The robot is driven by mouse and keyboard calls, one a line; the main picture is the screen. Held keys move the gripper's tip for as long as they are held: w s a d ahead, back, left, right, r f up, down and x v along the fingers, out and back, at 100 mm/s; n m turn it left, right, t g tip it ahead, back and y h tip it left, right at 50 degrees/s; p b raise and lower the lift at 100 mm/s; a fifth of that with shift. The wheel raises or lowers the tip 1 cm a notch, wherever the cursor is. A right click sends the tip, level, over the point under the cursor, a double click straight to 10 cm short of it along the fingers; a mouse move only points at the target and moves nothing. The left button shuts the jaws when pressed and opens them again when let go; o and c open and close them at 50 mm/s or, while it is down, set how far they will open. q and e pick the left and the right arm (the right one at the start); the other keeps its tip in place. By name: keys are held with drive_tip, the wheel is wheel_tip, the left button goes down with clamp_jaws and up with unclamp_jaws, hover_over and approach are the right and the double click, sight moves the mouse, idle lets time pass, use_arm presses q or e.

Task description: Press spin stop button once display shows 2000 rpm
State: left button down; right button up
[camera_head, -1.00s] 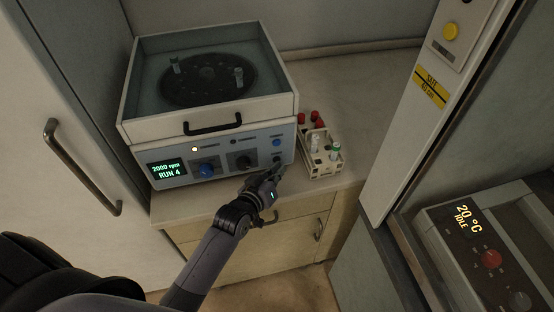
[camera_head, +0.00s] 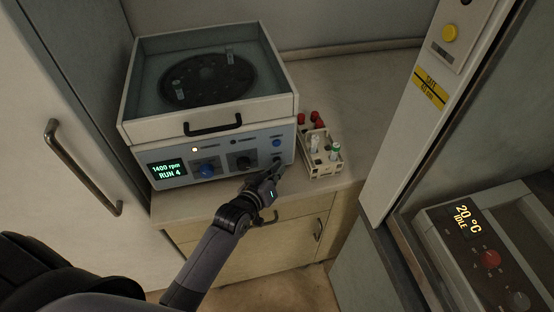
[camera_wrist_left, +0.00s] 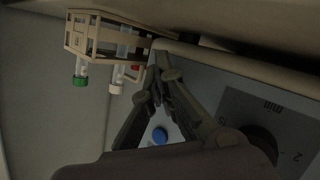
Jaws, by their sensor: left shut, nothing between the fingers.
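The spinning machine (camera_head: 225,145) stands on the counter with a grey-blue front panel. Its green display (camera_head: 168,170) reads 1400 rpm and RUN 4. A blue button (camera_head: 276,143) is at the panel's upper right and also shows in the left wrist view (camera_wrist_left: 160,135). A dark control sits below it, close to my fingertips. My left gripper (camera_head: 281,167) is shut and empty at the panel's lower right corner; its closed fingers show in the wrist view (camera_wrist_left: 161,62). They hide what lies at their tips, so I cannot tell whether they touch a button. My right gripper is not in view.
A tube rack (camera_head: 322,165) with white-, green- and red-capped tubes stands just right of my gripper. The rotor (camera_head: 210,78) sits under the clear lid. A second device (camera_head: 480,235) reads 20 °C IDLE at lower right. The counter behind the rack is clear.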

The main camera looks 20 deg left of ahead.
use_arm(q)
drive_tip(key=shift+s+d+p, duration=0.3)
drive_tip(key=shift+s+d, duration=0.05)
drive_tip(key=shift+s, duration=0.25)
drive_tip(key=shift+s+d, duration=0.2)
drive_tip(key=shift+s, duration=0.05)
drive_tip(key=s+d+p, duration=0.2)
drive_tip(key=s, duration=0.1)
drive_tip(key=shift+s+d, duration=0.2)
drive_tip(key=shift+s, duration=0.1)
idle(0.5)
